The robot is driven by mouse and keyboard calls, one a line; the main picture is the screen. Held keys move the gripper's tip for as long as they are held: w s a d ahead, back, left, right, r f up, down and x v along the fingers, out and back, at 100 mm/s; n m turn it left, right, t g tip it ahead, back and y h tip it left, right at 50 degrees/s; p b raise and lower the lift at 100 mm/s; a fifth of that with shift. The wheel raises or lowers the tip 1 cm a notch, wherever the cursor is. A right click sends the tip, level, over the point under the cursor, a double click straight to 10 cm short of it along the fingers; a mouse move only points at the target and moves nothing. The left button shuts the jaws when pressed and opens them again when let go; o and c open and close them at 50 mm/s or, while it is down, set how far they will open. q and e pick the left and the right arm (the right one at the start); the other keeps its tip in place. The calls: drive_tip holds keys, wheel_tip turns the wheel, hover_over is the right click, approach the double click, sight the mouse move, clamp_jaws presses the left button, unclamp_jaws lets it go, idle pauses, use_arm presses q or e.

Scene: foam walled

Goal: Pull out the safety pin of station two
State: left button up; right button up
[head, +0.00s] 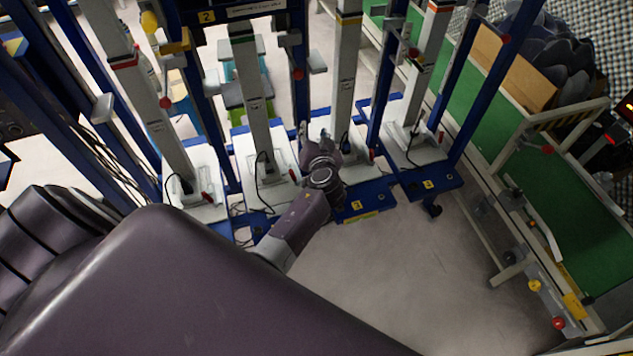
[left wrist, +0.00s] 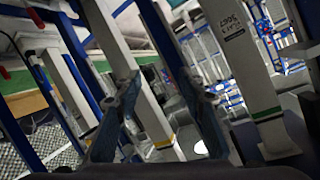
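Station two looks to be the second white column (head: 252,90) from the left, on a white plate (head: 251,185) over a blue base. A small red part (head: 292,175) sits low at the plate's right side; I cannot tell for certain that it is the safety pin. My left gripper (head: 312,134) is just right of this column, above and beyond the red part, in front of station three. In the left wrist view its two blue-grey fingers (left wrist: 163,98) stand apart with nothing held between them. A white column (left wrist: 150,105) shows behind them. My right gripper is not in view.
Similar columns stand on both sides, with blue uprights close by. Station three's base carries a yellow label (head: 356,205), and station four's does too (head: 428,184). A green conveyor (head: 580,210) runs along the right. The grey floor (head: 410,265) in front is clear.

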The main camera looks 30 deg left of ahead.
use_arm(q)
drive_tip(key=s+d+f+m+g+h, duration=0.1)
drive_tip(key=s+d+f, duration=0.1)
drive_tip(key=f, duration=0.5)
drive_tip(key=s+d+f+m+g+h, duration=0.1)
drive_tip(key=s+f, duration=0.3)
drive_tip(key=f, duration=0.4)
drive_tip(key=shift+d+h, duration=0.6)
drive_tip(key=shift+d, duration=0.15)
drive_tip(key=shift+s, duration=0.1)
drive_tip(key=s+d+f+m+g+h, duration=0.1)
drive_tip(key=s+d+f+g+h, duration=0.2)
drive_tip(key=s+f, duration=1.1)
drive_tip(key=s+d+f+m+g+h, duration=0.2)
drive_tip(key=s+d+f+g, duration=0.15)
drive_tip(key=s+f, duration=1.05)
drive_tip(key=s+d+g, duration=0.1)
drive_tip(key=s, duration=1.9)
drive_tip(key=shift+f+g+h, duration=0.2)
drive_tip(key=shift+g+h, duration=0.1)
drive_tip(key=shift+g, duration=0.05)
drive_tip(key=shift+w, duration=0.1)
